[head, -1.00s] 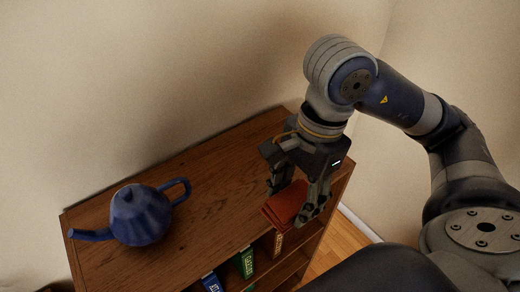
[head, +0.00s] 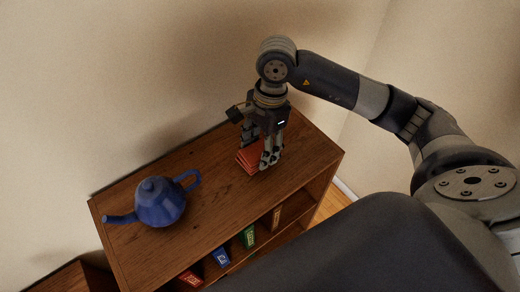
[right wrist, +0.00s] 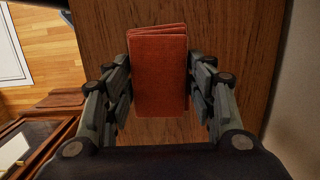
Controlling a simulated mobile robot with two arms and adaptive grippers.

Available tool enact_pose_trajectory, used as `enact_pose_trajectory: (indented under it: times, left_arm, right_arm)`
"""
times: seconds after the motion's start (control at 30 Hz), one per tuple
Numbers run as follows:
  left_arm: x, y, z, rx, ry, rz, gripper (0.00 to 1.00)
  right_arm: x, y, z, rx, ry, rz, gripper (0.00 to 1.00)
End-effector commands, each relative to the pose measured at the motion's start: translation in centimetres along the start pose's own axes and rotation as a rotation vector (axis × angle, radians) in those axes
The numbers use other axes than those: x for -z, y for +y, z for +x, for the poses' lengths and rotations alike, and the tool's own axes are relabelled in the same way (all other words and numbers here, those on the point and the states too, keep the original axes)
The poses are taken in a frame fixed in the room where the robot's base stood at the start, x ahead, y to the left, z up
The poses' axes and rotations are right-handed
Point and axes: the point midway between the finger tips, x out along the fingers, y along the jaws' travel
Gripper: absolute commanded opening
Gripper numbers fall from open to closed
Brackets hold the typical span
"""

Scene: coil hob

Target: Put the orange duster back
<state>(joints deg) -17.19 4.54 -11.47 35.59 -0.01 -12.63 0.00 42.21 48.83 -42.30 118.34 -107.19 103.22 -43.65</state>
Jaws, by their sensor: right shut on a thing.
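My right gripper (head: 262,158) points down and is shut on the duster. In the right wrist view the duster (right wrist: 158,72) sits between the two fingers (right wrist: 158,92), with the wood behind it. I cannot tell whether the duster touches the shelf top. My left gripper is not in view.
A blue teapot (head: 160,203) stands on the left part of the shelf top, its handle toward the duster. Several coloured books (head: 222,256) stand in the shelf below. The wall (head: 130,80) is close behind. The right end of the top is clear.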

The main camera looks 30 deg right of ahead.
Motion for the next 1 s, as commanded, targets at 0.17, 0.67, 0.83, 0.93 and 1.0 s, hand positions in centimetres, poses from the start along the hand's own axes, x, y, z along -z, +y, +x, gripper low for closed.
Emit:
enact_pose_trajectory:
  times: [0.17,0.67,0.83,0.93,1.0]
  left_arm:
    - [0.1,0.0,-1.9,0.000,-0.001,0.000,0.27]
    - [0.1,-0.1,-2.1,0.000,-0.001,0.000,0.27]
    - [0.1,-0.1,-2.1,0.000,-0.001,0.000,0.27]
    - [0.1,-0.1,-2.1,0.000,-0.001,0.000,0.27]
    - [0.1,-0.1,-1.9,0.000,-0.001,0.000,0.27]
  right_arm:
    - [0.2,0.2,1.8,-0.007,-0.001,0.002,0.32]
    - [0.5,0.1,3.2,-0.001,0.000,0.000,0.71]
    - [0.5,0.1,3.1,-0.001,0.000,0.001,0.71]
    - [0.5,0.1,3.1,-0.001,0.000,0.001,0.71]
    - [0.5,0.0,2.9,0.001,0.000,0.001,0.71]
